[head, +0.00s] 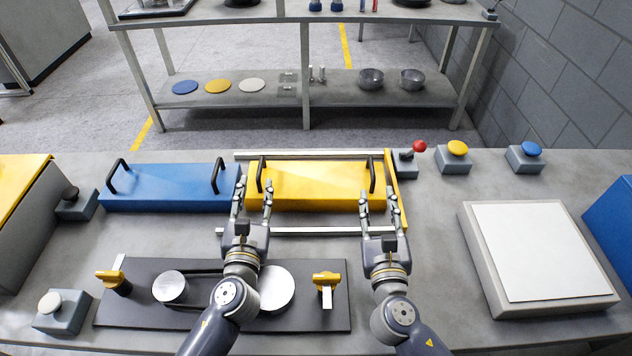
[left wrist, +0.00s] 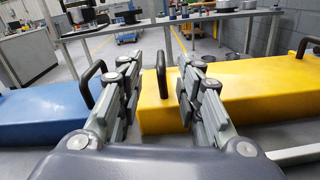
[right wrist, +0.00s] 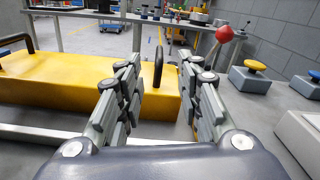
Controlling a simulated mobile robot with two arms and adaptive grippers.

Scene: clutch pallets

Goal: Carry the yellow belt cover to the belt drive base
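The yellow belt cover (head: 315,187) lies on the table between two metal rails, with a black handle at each end. My left gripper (head: 252,190) is open at its left end; in the left wrist view the left handle (left wrist: 161,70) stands between the open fingers (left wrist: 160,85), farther off. My right gripper (head: 379,205) is open at its right end; in the right wrist view the right handle (right wrist: 158,68) shows between the open fingers (right wrist: 165,85). Neither gripper holds anything. The belt drive base (head: 215,322) is a dark plate with two silver pulleys, partly hidden by my left arm.
A blue cover (head: 165,190) with black handles lies left of the yellow one. Yellow clamps (head: 326,281) stand at the base plate's ends. Right are a red-knobbed lever (head: 419,147), yellow and blue buttons (head: 457,149), and a white-topped panel (head: 530,250). A button box (head: 60,310) sits front left.

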